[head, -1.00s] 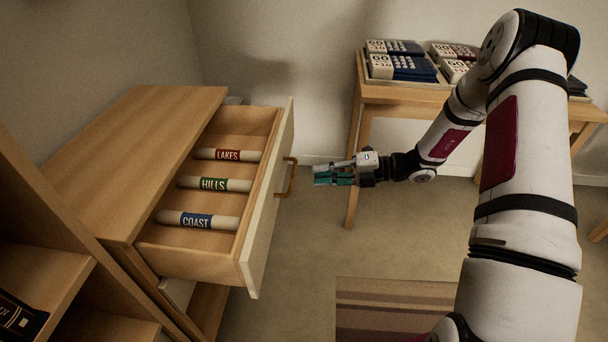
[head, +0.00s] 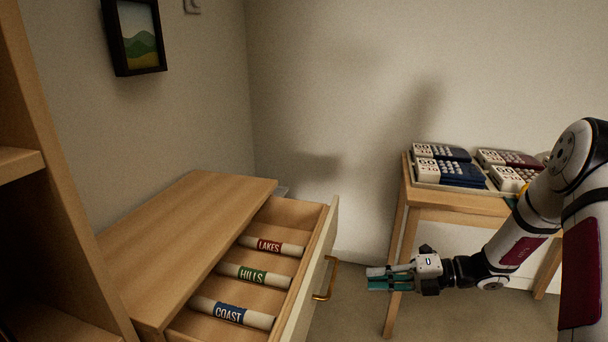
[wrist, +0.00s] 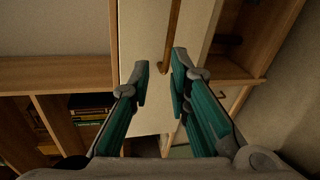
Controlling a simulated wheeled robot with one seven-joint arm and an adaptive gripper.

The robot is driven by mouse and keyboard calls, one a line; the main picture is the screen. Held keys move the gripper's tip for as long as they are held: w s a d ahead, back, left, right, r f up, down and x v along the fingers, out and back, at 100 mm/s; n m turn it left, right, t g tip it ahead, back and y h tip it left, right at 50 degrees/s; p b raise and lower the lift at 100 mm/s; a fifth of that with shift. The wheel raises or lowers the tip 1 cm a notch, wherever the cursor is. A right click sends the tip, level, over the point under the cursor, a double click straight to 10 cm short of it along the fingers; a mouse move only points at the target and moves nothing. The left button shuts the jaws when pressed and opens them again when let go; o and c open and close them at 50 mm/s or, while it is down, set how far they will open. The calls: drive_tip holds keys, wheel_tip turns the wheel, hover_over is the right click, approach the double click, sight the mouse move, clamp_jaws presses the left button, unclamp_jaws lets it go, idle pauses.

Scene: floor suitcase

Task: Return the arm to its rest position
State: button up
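My gripper (head: 392,278) is to the right of the open drawer, a little apart from its brass handle (head: 326,279). In the wrist view my gripper (wrist: 160,82) has its two fingers spread with a clear gap and nothing between them. The handle (wrist: 172,38) shows beyond the fingertips against the pale drawer front (wrist: 140,40). My arm reaches in from the right side of the head view.
The open drawer (head: 322,240) holds rolls labelled LAKES (head: 272,246), HILLS (head: 254,275) and COAST (head: 231,313). A side table (head: 450,200) with several button devices (head: 447,172) stands at the right. A bookshelf (head: 70,200) is at the left. Floor shows between drawer and table.

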drive_tip(key=s+a+r+n+g+h, duration=0.3)
drive_tip(key=s+a+r+n, duration=0.1)
drive_tip(key=s+r+n, duration=0.45)
drive_tip(key=s+a+r+n+g+h, duration=0.35)
drive_tip(key=s+r+n, duration=0.4)
drive_tip(key=n, duration=0.25)
drive_tip(key=s+d+r+n+t+h, duration=0.1)
drive_tip(key=s+d+r+n+h, duration=0.2)
drive_tip(key=s+n, duration=0.65)
drive_tip(key=s+d+r+n+t+h, duration=0.15)
drive_tip(key=s+n+h, duration=0.35)
drive_tip(key=s+n, duration=0.5)
wheel_tip(320, 180, up, 20)
drive_tip(key=s+t+p, duration=0.1)
drive_tip(key=t+p, duration=0.3)
drive_tip(key=p, duration=1.5)
drive_tip(key=shift+s+d+r, duration=0.2)
drive_tip(key=shift+d, duration=0.1)
